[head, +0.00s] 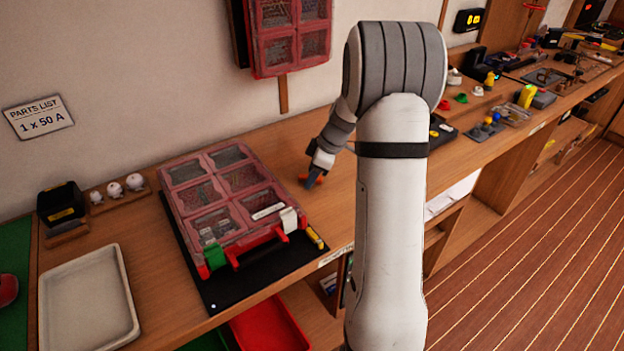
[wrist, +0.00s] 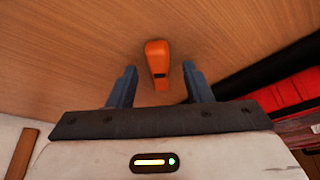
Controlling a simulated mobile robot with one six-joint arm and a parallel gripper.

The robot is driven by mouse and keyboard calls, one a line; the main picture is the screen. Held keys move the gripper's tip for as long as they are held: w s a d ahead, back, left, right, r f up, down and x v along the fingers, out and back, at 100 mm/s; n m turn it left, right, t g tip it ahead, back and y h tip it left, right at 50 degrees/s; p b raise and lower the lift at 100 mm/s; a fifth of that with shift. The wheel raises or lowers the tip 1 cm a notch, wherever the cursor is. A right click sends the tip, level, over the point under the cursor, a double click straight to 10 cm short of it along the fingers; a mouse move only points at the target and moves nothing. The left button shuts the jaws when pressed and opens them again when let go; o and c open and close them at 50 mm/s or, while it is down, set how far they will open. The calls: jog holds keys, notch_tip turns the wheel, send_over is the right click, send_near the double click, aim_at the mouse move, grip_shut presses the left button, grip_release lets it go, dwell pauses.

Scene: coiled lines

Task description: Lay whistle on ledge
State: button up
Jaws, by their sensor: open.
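An orange whistle (wrist: 158,60) lies on the wooden worktop, seen in the wrist view just ahead of and between the two fingers. My gripper (wrist: 159,78) is open, its dark blue fingers apart on either side of the whistle's near end, with nothing held. In the head view my gripper (head: 312,180) is low over the worktop, to the right of the red case, and only a bit of orange shows beside the fingers. Which surface is the ledge I cannot tell for sure.
A red compartment case (head: 226,190) lies on a black mat (head: 262,272) left of my gripper. A pale tray (head: 88,300) and a rack of white knobs (head: 118,190) are farther left. Several small tools crowd the bench (head: 500,120) at right. The wall is close behind.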

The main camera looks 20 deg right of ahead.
jog(key=shift+c, duration=0.5)
grip_shut()
